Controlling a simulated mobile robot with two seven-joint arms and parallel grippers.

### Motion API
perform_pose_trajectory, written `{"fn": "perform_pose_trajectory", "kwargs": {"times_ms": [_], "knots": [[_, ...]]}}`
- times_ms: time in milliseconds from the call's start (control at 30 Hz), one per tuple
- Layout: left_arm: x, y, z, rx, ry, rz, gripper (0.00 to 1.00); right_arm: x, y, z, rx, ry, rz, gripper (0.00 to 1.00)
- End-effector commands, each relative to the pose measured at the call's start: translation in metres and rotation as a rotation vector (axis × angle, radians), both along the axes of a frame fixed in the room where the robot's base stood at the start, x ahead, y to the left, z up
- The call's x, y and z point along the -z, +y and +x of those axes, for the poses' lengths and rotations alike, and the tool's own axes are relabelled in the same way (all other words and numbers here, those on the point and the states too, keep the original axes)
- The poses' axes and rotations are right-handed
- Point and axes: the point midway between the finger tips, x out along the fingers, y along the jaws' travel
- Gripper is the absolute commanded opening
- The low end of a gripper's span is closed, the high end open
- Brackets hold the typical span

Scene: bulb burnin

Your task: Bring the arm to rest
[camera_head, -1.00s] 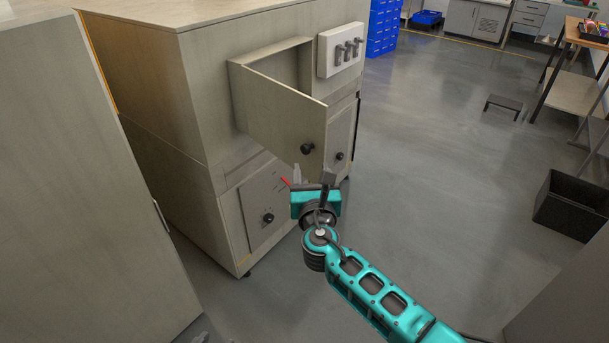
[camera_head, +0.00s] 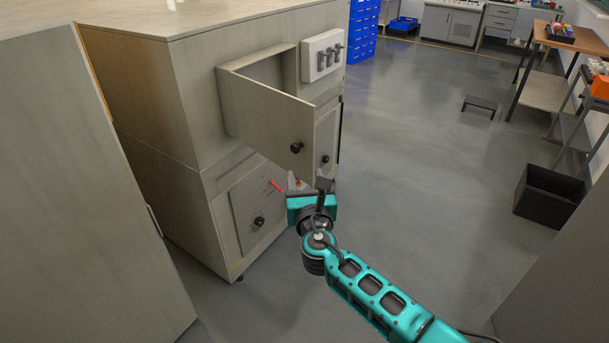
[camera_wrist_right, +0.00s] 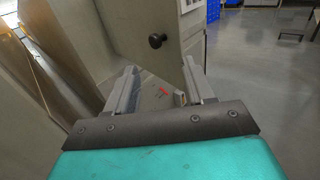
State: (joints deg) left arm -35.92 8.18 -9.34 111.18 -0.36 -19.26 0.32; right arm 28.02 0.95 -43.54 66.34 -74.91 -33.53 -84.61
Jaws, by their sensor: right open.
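My right arm, teal and black, reaches in from the bottom right of the head view. Its gripper (camera_head: 306,184) is in front of the beige cabinet (camera_head: 190,150), below the open door (camera_head: 262,118). In the right wrist view the two grey fingers of the right gripper (camera_wrist_right: 158,88) stand apart with nothing between them. The door's black knob (camera_wrist_right: 157,41) shows beyond the fingers there. A red mark or lever (camera_head: 276,185) shows on the cabinet's lower panel. My left gripper is not in view.
The open door sticks out from the cabinet close to my right gripper. A white panel with several grey knobs (camera_head: 323,55) is beside it. A black bin (camera_head: 548,195) and a low dark stool (camera_head: 480,106) stand at the right. The floor (camera_head: 420,170) between is clear.

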Motion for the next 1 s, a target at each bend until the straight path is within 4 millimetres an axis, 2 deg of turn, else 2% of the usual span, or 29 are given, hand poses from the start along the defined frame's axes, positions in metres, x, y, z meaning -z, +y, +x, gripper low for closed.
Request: {"fn": "perform_pose_trajectory", "kwargs": {"times_ms": [167,267,333,500,600,700,900,1000], "knots": [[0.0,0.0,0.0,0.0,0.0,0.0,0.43,0.004,-0.001,-0.002,0.002,0.012,0.023,0.53],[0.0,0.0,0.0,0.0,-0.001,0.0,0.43,0.024,-0.007,-0.015,0.012,0.08,0.157,0.53],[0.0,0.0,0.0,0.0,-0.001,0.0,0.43,0.048,-0.016,-0.033,0.035,0.166,0.344,0.53],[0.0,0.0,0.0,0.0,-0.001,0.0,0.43,0.115,-0.044,-0.099,0.174,0.411,0.996,0.53],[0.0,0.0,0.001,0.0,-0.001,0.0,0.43,0.143,-0.064,-0.142,0.297,0.511,1.393,0.53],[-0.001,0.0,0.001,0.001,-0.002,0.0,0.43,0.162,-0.085,-0.187,0.441,0.57,1.778,0.53],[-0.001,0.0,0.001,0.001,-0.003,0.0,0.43,0.174,-0.126,-0.265,0.727,0.551,2.454,0.53],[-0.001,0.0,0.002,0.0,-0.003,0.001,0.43,0.171,-0.142,-0.29,0.825,0.504,2.689,0.53]]}}
